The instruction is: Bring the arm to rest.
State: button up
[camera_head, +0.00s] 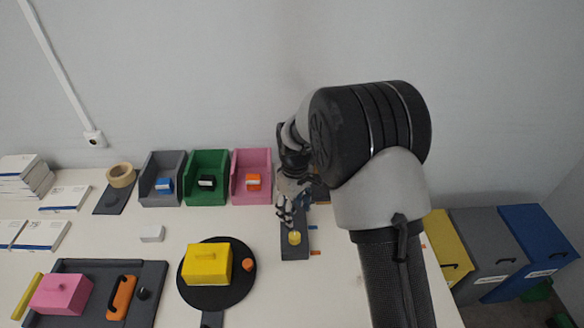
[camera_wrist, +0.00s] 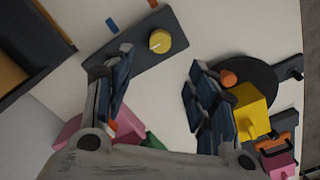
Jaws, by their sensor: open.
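My gripper (camera_head: 288,214) hangs over the white table, just above and behind a yellow round knob (camera_head: 294,238) in the head view. The knob sits on a dark grey plate (camera_head: 294,252). In the wrist view my gripper (camera_wrist: 158,78) is open, with its two dark fingers spread apart and nothing between them. The yellow knob (camera_wrist: 159,41) is beyond the fingertips there, apart from them. My arm hides part of the table's right side and back.
Grey (camera_head: 148,188), green (camera_head: 206,195) and pink (camera_head: 251,196) bins stand at the back. A yellow box (camera_head: 206,262) sits on a black disc (camera_head: 217,297). A pink box (camera_head: 60,293) lies at front left. Coloured floor bins (camera_head: 535,238) stand at right. Bare table lies around the white block (camera_head: 152,234).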

jog(key=s+d+r+m+t, duration=0.1)
jog(key=s+d+r+m, duration=0.15)
jog(key=s+r, duration=0.45)
jog(key=s+d+r+m+t, duration=0.15)
jog(key=s+d+r, duration=0.25)
jog(key=r, duration=0.7)
jog(key=s+d+r+m+t, duration=0.1)
jog(key=s+d+r+m, duration=0.1)
jog(key=s, duration=0.7)
jog(key=s+d+r+m+t, duration=0.1)
jog(key=s+d+r+m, duration=0.1)
jog(key=s, duration=0.8)
jog(key=shift+s+d+r+m, duration=0.15)
jog(key=shift+d+m, duration=0.15)
jog(key=shift+m, duration=0.3)
jog(key=shift+c, duration=0.2)
